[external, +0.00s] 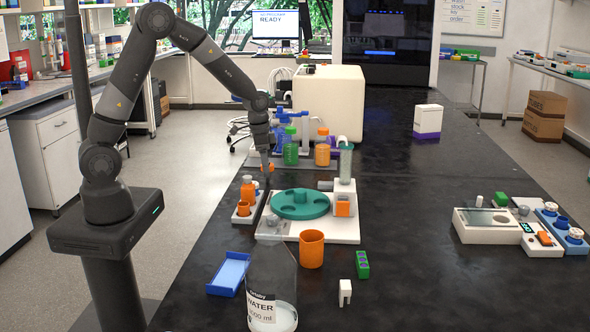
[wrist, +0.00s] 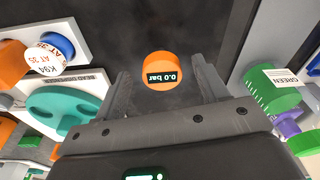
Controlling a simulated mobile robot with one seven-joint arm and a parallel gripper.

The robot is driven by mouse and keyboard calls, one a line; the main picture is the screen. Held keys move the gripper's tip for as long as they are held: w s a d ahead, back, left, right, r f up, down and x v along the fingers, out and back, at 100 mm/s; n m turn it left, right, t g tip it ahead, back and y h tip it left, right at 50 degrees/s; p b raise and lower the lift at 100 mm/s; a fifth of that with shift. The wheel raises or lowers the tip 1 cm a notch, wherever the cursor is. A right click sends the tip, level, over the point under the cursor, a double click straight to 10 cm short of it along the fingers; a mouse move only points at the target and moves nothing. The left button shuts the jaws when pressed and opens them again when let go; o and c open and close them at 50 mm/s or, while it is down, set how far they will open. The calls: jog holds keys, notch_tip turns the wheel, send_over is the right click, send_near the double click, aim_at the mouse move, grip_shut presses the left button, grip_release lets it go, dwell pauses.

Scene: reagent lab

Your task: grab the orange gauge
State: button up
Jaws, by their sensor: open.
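The orange gauge (wrist: 160,62) is a short round piece with a dark display reading "0.0 bar". In the wrist view it is at the upper middle, over the dark bench top. My gripper (wrist: 162,78) is open, with one finger on each side of the gauge in that view. In the external view my gripper (external: 268,178) points down near the bench's left edge. A small orange part of the gauge (external: 266,168) shows there, mostly hidden by the gripper.

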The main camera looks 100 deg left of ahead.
jog(key=shift+w+a+f, duration=0.1)
jog(key=shift+w+f, duration=0.15)
jog(key=shift+f, duration=0.7)
jog(key=shift+w+a+f, duration=0.1)
jog(key=shift+w+f, duration=0.1)
jog(key=shift+f, duration=0.7)
jog(key=shift+c, duration=0.4)
jog(key=c, duration=1)
jog(key=shift+r, duration=0.1)
